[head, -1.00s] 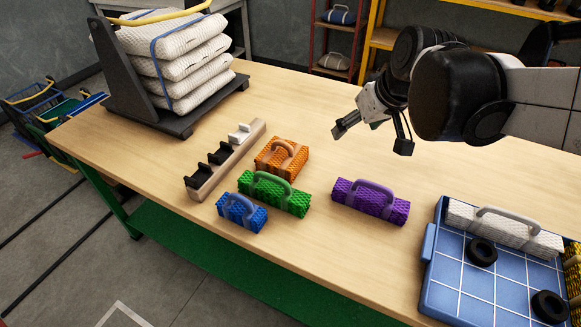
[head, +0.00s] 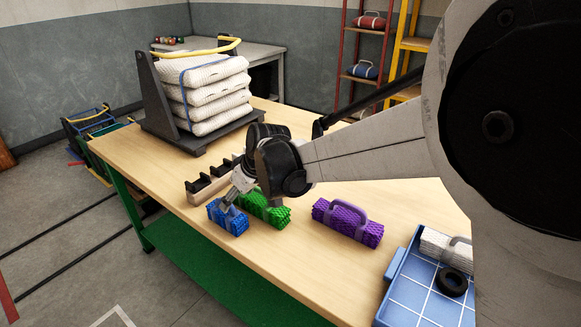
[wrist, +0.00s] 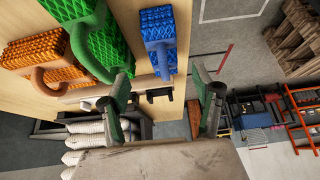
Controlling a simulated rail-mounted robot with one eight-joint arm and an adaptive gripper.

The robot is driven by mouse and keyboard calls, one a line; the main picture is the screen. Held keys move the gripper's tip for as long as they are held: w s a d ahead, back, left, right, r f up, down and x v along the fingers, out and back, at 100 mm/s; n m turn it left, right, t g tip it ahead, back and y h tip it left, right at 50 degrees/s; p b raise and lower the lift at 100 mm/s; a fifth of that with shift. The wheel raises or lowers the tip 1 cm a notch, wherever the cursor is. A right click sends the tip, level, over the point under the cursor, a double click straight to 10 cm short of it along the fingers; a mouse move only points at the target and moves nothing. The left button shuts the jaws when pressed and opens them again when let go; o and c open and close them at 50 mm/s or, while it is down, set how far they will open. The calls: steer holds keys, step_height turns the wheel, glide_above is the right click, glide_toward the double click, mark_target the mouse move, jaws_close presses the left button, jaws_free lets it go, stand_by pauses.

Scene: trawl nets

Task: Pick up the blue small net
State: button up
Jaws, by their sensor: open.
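The small blue net (head: 226,219) lies on the table near its front edge, a bundle with a handle on top. It also shows in the wrist view (wrist: 157,27), with its handle (wrist: 163,65) pointing towards the space between my fingers. My gripper (head: 231,197) is above the blue net. In the wrist view my gripper (wrist: 164,88) is open, with one finger on each side of the handle's line and nothing held.
The green net (head: 264,207) lies close beside the blue one. The orange net (wrist: 65,62) is beyond it, hidden by my arm in the head view. A purple net (head: 347,222) and a blue tray (head: 420,293) are to the right. A black-slotted rack (head: 207,184) stands behind.

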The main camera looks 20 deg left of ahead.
mark_target(227, 214)
steer(key=x, duration=0.5)
steer(key=shift+a+f, duration=0.1)
steer(key=shift+f, duration=0.1)
steer(key=shift+b+x, duration=0.55)
steer(key=shift+x, duration=2.3)
steer(key=shift+s, duration=0.2)
steer(key=c, duration=1.3)
